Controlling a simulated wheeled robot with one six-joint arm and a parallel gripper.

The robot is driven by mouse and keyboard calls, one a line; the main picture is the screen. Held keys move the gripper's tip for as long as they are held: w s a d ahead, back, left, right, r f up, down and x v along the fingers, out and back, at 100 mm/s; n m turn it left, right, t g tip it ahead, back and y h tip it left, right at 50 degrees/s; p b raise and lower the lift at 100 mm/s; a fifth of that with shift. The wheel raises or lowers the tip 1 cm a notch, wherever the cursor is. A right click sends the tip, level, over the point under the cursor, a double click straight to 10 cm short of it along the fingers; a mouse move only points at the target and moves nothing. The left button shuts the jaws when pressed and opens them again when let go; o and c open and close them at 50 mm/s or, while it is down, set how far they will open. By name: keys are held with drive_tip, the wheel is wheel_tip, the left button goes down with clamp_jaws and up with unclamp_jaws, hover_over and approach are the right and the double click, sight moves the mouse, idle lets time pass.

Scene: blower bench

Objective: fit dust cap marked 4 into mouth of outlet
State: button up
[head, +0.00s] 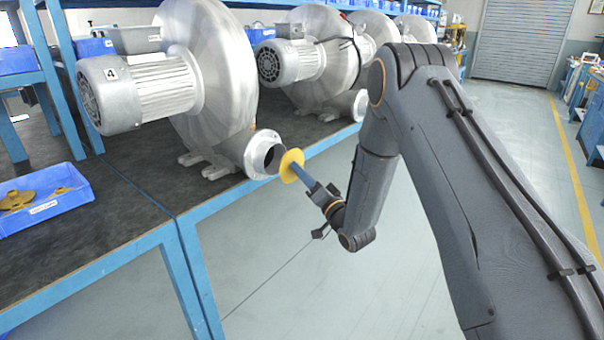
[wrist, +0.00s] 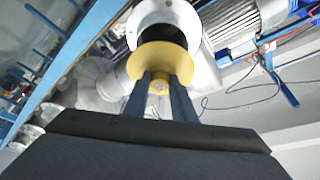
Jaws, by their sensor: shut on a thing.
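The yellow dust cap (head: 291,166) is a round disc held at the end of my gripper (head: 309,181). In the wrist view, the two blue fingers of my gripper (wrist: 160,82) are shut on the knob of the cap (wrist: 163,62). The round metal outlet (head: 264,155) of the blower marked 4 (head: 112,74) points toward the cap. Its dark mouth also shows in the wrist view (wrist: 163,33), just beyond the disc. The cap is close in front of the mouth; I cannot tell whether they touch. No number is readable on the cap.
A blue bin (head: 42,203) with several yellow caps sits on the dark bench top (head: 125,190) at left. More blowers (head: 303,62) stand farther along the bench. The blue bench edge (head: 185,222) runs below the outlet. Open floor (head: 420,270) lies to the right.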

sight(290, 172)
drive_tip(key=shift+w+a+b, duration=0.4)
drive_tip(key=shift+w+a, duration=0.35)
drive_tip(key=shift+a, duration=0.2)
drive_tip(key=shift+w+a+b, duration=0.4)
drive_tip(key=shift+w+a, duration=0.35)
drive_tip(key=shift+a, duration=0.2)
drive_tip(key=shift+w+a+b, duration=0.4)
drive_tip(key=shift+w+a, duration=0.15)
drive_tip(key=shift+a, duration=0.2)
idle(0.3)
drive_tip(key=o, duration=1.1)
drive_tip(key=shift+o, duration=0.2)
drive_tip(key=v, duration=0.7)
drive_tip(key=shift+s+d+f, duration=0.1)
drive_tip(key=shift+s+d, duration=0.15)
drive_tip(key=shift+s, duration=0.05)
